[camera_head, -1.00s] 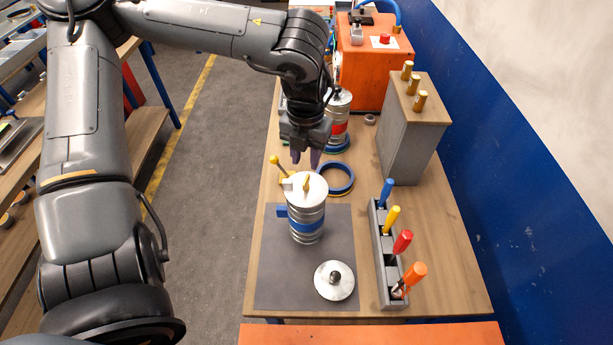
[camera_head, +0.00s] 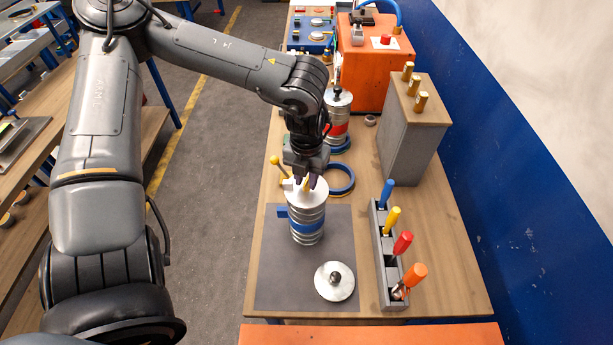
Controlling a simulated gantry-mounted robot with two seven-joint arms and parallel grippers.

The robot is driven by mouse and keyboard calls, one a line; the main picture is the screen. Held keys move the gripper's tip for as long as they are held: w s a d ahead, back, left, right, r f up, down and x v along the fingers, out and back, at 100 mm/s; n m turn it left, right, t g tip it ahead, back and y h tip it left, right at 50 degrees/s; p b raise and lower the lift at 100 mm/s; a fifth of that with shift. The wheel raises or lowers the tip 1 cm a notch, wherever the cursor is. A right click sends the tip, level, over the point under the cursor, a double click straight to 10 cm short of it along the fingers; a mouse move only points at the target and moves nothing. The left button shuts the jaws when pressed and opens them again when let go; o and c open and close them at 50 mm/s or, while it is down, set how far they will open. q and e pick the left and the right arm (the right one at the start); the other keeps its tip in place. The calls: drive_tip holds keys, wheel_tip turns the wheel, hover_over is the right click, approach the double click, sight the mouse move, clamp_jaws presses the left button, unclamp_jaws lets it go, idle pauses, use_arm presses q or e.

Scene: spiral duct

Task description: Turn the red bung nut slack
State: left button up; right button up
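I cannot pick out a red bung nut in this view. A silver canister with a blue band (camera_head: 307,228) stands upright on the grey mat (camera_head: 270,270), with a yellow wing-like piece (camera_head: 306,187) on its lid and a yellow-knobbed lever at its left. My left gripper (camera_head: 305,181) points down just over that lid. Its dark fingertips look apart, on either side of the yellow piece; contact cannot be made out. A second canister with a red band (camera_head: 335,129) stands behind, partly hidden by my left arm. My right gripper is not in view.
A round silver lid with a black knob (camera_head: 334,281) lies on the mat. A grey rack (camera_head: 394,300) holds several coloured-handle tools at right. A blue ring (camera_head: 349,180) lies behind the canister. A grey block with brass pegs (camera_head: 412,135) and an orange machine (camera_head: 370,70) stand farther back.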

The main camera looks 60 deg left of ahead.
use_arm(q)
clamp_jaws()
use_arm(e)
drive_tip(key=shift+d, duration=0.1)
use_arm(q)
drive_tip(key=shift+n, duration=0.4)
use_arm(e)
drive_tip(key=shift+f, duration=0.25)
